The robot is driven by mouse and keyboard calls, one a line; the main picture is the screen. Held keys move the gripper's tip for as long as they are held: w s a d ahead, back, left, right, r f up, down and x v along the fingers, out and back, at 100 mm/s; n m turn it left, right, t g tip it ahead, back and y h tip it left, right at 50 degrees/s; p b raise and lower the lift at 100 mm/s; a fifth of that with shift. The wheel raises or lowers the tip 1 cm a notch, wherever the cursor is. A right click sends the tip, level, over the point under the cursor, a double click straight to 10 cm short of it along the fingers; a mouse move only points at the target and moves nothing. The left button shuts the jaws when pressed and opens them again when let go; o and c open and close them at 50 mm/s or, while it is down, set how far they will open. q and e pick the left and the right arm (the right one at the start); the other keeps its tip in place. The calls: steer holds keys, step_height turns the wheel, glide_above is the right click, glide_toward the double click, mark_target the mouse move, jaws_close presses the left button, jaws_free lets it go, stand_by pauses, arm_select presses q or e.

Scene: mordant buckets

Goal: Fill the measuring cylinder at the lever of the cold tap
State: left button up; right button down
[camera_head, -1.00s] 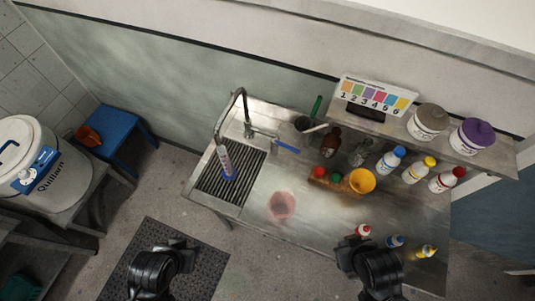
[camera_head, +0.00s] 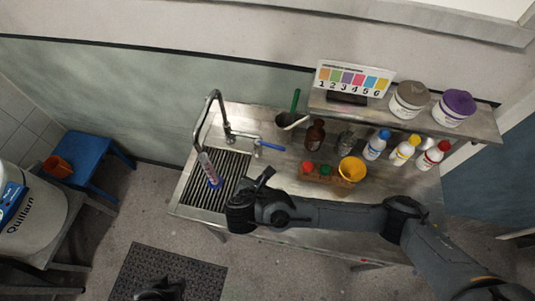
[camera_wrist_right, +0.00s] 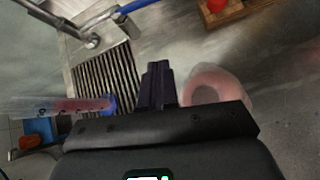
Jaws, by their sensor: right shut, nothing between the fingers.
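The measuring cylinder (camera_head: 207,167) is clear with a blue foot and stands on the slatted drain grate (camera_head: 228,165), under the tap's curved spout (camera_head: 210,97). In the right wrist view the cylinder (camera_wrist_right: 70,106) lies at the left edge with its blue foot. The blue tap lever (camera_head: 270,146) sticks out to the right of the tap body; it also shows at the top of the right wrist view (camera_wrist_right: 138,5). My right gripper (camera_head: 267,176) is shut and empty over the bench, in front of the lever and apart from it. My left gripper (camera_head: 160,291) is low at the bottom edge, its fingers unclear.
Several capped bottles stand further right, below a shelf (camera_head: 345,107).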

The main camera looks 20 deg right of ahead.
steer(key=w+d+n, duration=0.1)
steer(key=w, duration=0.1)
steer(key=h, duration=0.1)
glide_toward(279, 149)
steer(key=a+f+x, duration=0.1)
steer(key=x, duration=0.5)
steer(key=shift+w+d+n+t+p, duration=0.2)
steer(key=shift+d+n+t+p, duration=0.1)
steer(key=shift+t+p, duration=0.15)
steer(key=shift+w+d, duration=0.5)
steer(key=shift+d, duration=0.05)
steer(key=shift+d+f, duration=0.15)
steer(key=shift+f, duration=0.05)
